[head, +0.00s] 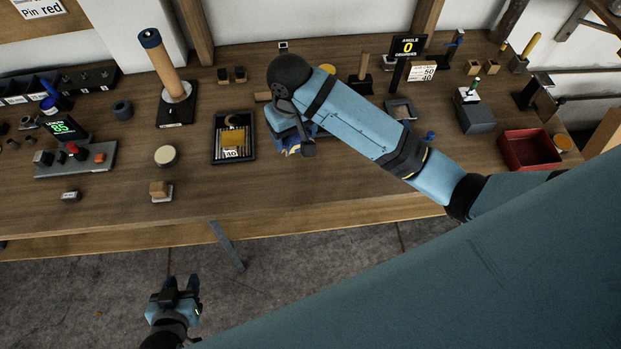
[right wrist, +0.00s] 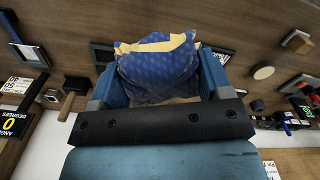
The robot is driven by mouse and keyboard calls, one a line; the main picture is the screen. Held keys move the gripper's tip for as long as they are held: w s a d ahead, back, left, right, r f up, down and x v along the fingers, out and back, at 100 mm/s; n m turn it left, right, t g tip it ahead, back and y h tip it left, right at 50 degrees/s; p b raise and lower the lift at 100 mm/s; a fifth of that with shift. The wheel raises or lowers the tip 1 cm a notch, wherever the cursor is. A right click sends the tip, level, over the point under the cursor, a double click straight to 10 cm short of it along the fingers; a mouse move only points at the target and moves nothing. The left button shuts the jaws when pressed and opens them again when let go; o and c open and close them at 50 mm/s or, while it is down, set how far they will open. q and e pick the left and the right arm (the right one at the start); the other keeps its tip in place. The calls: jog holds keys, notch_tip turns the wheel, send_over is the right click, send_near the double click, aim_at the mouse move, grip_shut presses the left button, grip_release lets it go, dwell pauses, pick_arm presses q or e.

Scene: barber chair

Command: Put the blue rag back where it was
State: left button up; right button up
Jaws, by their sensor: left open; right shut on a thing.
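The blue rag (right wrist: 158,72) has yellow edges and is bunched between the two fingers of my right gripper (right wrist: 160,85) in the right wrist view. In the head view the rag (head: 294,148) shows only in part, under the wrist of my right arm, above the workbench (head: 330,190). I cannot tell whether it touches the wood. My right gripper is shut on it. My left gripper (head: 181,287) is open and empty, low in the head view, over the floor in front of the bench.
A black tray (head: 218,155) with a yellow block lies just left of the rag. A wooden post on a black base (head: 176,111) stands behind it. A red bin (head: 530,150) sits at the right. The bench's front strip is mostly clear.

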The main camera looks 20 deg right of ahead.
jog(key=shift+s, duration=0.1)
notch_tip(320, 180, down, 20)
dwell(0.5)
jog(key=shift+f, duration=0.1)
jog(key=o, duration=0.8)
notch_tip(320, 180, up, 12)
jog(key=n+t+y, duration=0.2)
jog(key=t+y, duration=0.1)
jog(key=t, duration=0.8)
send_near(299, 184)
jog(key=s+d+r, duration=0.3)
jog(key=s, duration=0.6)
jog(key=shift+f, duration=0.1)
